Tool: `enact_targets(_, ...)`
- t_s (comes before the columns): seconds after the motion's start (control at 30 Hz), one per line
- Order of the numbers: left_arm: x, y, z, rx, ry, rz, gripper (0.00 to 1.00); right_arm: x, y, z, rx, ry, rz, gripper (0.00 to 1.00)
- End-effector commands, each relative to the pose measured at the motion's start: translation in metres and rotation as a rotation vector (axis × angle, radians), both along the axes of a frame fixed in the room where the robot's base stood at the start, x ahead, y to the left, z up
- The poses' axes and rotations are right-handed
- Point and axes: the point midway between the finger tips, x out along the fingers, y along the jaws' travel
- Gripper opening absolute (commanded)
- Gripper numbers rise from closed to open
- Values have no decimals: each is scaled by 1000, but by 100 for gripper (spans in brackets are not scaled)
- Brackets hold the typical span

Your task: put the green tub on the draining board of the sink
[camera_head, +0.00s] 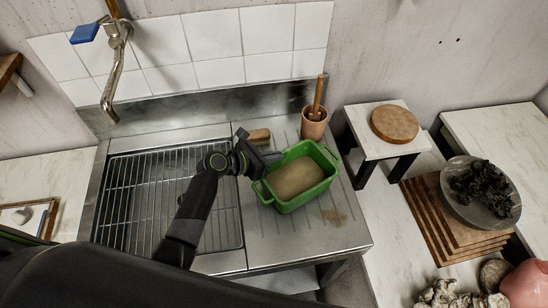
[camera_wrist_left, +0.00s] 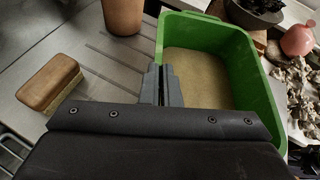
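The green tub (camera_head: 284,206) is over the ribbed draining board (camera_head: 300,248), right of the sink's wire rack, and looks level. A tan surface shows inside it. It also fills the upper right of the left wrist view (camera_wrist_left: 262,88). My left gripper (camera_head: 268,160) is at the tub's left rear rim. In the left wrist view its two fingers (camera_wrist_left: 162,86) are close together at the near end of the tub's left wall and look shut on the rim. Contact between the tub's underside and the board is hidden. My right gripper is not in view.
A wooden block brush (camera_head: 259,136) and a terracotta pot (camera_head: 314,123) with a wooden handle stand behind the tub. The wire rack (camera_head: 130,200) covers the basin at left. A small white stand (camera_head: 358,142) is right. The board's front strip is bare.

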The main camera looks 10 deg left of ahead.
Motion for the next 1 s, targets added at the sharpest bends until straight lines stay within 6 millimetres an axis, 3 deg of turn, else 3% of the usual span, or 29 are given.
enact_targets(0.5,1,-1,-10,-5,-4,1,0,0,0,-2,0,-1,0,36)
enact_targets(0.7,0,0,-12,0,-2,1,24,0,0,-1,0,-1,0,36)
enact_targets(1.0,0,0,-10,0,-2,1,24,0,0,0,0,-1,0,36)
